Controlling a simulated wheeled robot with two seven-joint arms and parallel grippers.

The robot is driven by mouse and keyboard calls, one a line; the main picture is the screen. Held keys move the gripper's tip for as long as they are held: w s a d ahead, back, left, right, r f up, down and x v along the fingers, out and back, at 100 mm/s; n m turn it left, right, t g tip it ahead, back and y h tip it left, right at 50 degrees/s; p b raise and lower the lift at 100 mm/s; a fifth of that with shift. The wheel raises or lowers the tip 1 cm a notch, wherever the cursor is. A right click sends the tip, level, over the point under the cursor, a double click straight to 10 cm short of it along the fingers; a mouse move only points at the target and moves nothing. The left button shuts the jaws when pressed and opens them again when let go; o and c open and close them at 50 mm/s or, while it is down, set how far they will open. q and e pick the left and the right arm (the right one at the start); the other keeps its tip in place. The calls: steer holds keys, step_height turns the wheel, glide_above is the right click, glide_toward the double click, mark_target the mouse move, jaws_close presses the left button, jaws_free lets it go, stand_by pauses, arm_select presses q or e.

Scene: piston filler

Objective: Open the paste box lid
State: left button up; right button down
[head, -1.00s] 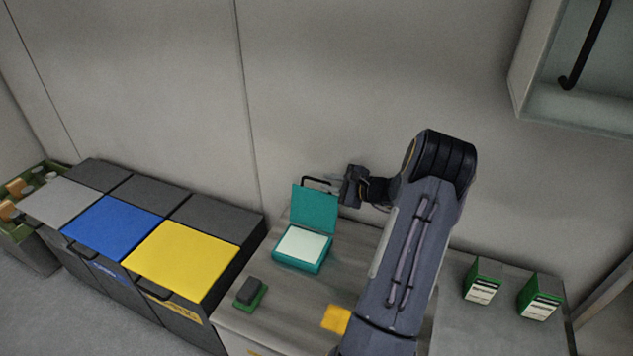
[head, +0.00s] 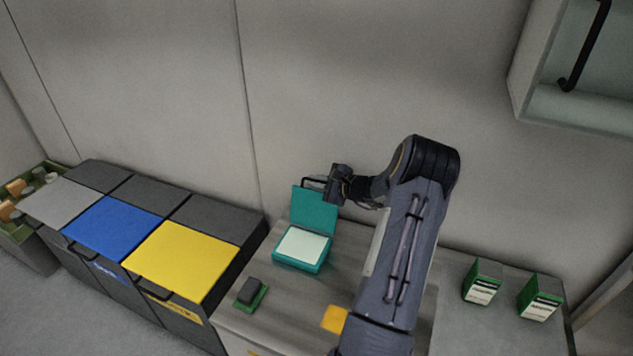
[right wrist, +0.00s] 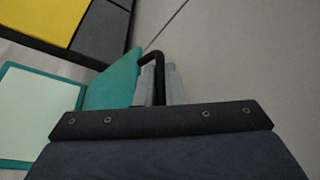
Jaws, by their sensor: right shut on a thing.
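The teal paste box (head: 300,266) sits on the counter with its lid (head: 315,210) standing upright at the back. Its pale inside surface is uncovered, and it shows at left in the right wrist view (right wrist: 35,105). A black bent handle (head: 311,181) is on the lid's top edge; it also shows in the right wrist view (right wrist: 158,72). My right gripper (head: 328,186) is at the lid's upper right. In the right wrist view its grey fingers (right wrist: 160,85) are shut on the handle. My left gripper is not in view.
Bins with grey, blue (head: 112,228) and yellow (head: 182,260) lids stand at left. A green-based dark block (head: 250,293) and a yellow piece (head: 335,319) lie on the counter (head: 290,315). Two green-and-white boxes (head: 482,281) stand at right. The wall is close behind the lid.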

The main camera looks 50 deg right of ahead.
steer(key=a+b, duration=0.1)
steer(key=b, duration=0.1)
steer(key=a+b, duration=0.1)
steer(key=b, duration=0.2)
steer(key=shift+s+a+n+h, duration=0.25)
steer(key=shift+s+n+h, duration=0.05)
steer(key=shift+s+n, duration=0.1)
steer(key=shift+s+a+r, duration=0.1)
steer(key=shift+a+r, duration=0.2)
steer(key=shift+a, duration=0.1)
